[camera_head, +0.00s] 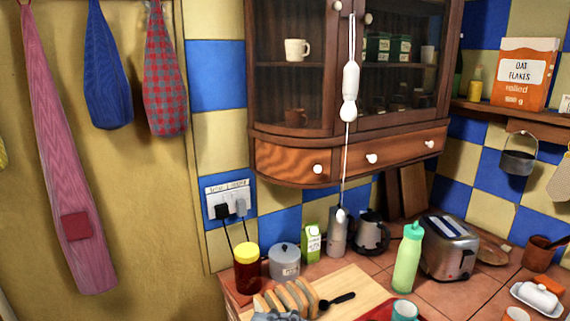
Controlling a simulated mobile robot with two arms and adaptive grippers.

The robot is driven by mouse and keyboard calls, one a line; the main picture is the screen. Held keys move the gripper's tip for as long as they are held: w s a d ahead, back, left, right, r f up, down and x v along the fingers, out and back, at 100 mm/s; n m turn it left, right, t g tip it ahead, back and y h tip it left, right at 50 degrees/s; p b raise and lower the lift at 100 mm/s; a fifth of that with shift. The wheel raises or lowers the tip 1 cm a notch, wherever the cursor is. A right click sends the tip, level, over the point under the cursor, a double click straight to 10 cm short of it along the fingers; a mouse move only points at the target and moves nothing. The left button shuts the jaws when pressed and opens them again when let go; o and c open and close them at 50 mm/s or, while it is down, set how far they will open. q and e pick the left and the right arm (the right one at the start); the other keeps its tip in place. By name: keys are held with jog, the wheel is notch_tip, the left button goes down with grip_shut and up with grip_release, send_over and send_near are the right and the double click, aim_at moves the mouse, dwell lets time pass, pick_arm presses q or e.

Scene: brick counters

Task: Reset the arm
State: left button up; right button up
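Neither of my arms shows clearly in the head view, and I see no gripper fingers. A small grey-blue shape (277,316) is cut off by the bottom edge in front of the sliced bread; I cannot tell what it is. The state of both grippers is hidden from me.
A tiled counter (425,292) holds sliced bread (290,297) on a board (350,285), a jar (247,268), a green bottle (408,260), a toaster (449,248) and a butter dish (539,297). A wooden cabinet (285,161) hangs above. A white cord (348,140) hangs before it.

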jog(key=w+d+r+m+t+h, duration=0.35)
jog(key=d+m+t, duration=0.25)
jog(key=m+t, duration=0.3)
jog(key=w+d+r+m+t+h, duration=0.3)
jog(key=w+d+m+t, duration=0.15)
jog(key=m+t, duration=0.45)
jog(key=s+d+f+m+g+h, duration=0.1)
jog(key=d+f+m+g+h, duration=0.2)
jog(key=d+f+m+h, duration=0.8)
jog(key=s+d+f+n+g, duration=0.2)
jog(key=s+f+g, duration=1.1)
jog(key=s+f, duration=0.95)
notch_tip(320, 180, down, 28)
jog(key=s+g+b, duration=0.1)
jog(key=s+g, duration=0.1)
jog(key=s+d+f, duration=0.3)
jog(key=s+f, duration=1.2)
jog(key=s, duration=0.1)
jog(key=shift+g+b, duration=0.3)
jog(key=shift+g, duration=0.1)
